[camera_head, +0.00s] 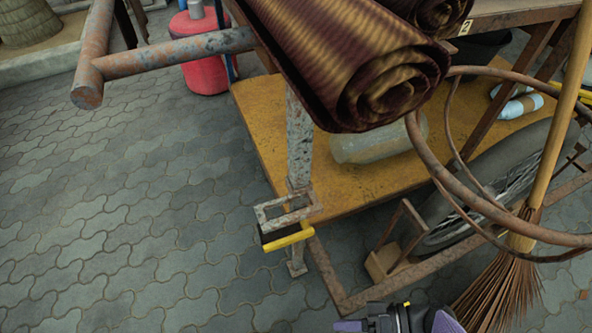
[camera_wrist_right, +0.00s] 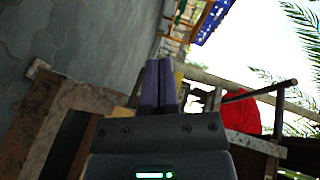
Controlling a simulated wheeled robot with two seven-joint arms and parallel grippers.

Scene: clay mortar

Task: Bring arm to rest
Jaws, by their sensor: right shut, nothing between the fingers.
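My right gripper (camera_head: 352,326) shows at the bottom edge of the head view, cut off by the frame, with purple and black parts. In the right wrist view, its two purple fingers (camera_wrist_right: 159,85) lie together, with nothing held between them. It is in front of the cart and left of the broom in the head view. My left gripper is not in view.
A cart with a yellow deck (camera_head: 265,130) carries rolled dark mats (camera_head: 330,60) and a plastic bottle (camera_head: 365,147). A straw broom (camera_head: 505,285), rusty hoop (camera_head: 470,200) and wheel (camera_head: 480,215) are at right. Paving (camera_head: 100,220) at left is clear.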

